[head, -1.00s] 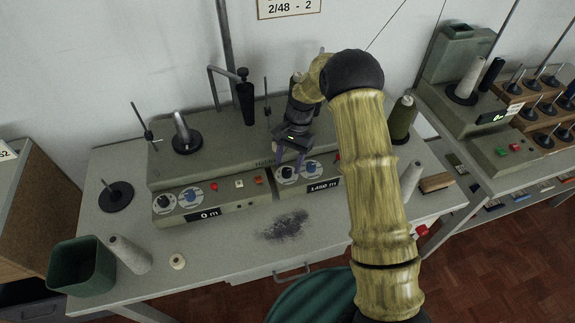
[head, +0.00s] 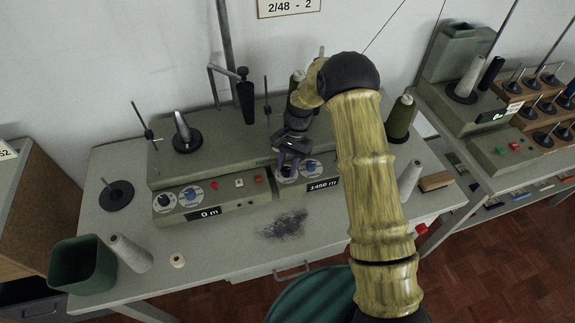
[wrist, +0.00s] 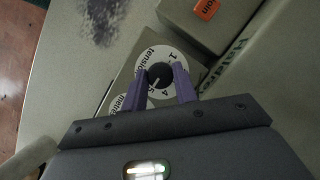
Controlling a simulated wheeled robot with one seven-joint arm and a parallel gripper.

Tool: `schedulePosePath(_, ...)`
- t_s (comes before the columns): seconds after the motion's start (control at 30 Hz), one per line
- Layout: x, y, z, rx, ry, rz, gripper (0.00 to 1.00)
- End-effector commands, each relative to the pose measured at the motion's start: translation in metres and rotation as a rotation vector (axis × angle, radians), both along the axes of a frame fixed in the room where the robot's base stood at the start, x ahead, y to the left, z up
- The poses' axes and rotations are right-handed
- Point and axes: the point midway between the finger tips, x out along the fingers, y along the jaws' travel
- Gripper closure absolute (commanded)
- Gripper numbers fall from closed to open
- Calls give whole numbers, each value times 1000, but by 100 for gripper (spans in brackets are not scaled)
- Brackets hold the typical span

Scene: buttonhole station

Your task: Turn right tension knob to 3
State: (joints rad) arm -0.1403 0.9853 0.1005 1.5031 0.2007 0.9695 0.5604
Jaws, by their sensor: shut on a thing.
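The right tension knob (wrist: 160,76) is a small black knob on a round white dial (wrist: 181,62) printed "tension". In the head view my gripper (head: 287,167) reaches down onto the left dial of the right-hand control panel and hides most of the knob.
A second dial (wrist: 127,103), partly covered, sits beside the knob. An orange button (wrist: 206,9) is near. The left control panel (head: 210,201) reads 0 m, the right display (head: 322,186) 1450 m. Grey fluff (head: 283,224) lies in front. A green bin (head: 82,265) and cones stand at left.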

Motion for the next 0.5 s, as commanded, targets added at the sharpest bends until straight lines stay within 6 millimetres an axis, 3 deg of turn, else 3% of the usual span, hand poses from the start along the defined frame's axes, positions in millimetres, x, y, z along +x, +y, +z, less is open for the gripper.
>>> schedulePosePath(0.5,1,2,1,0,-1,264,94)
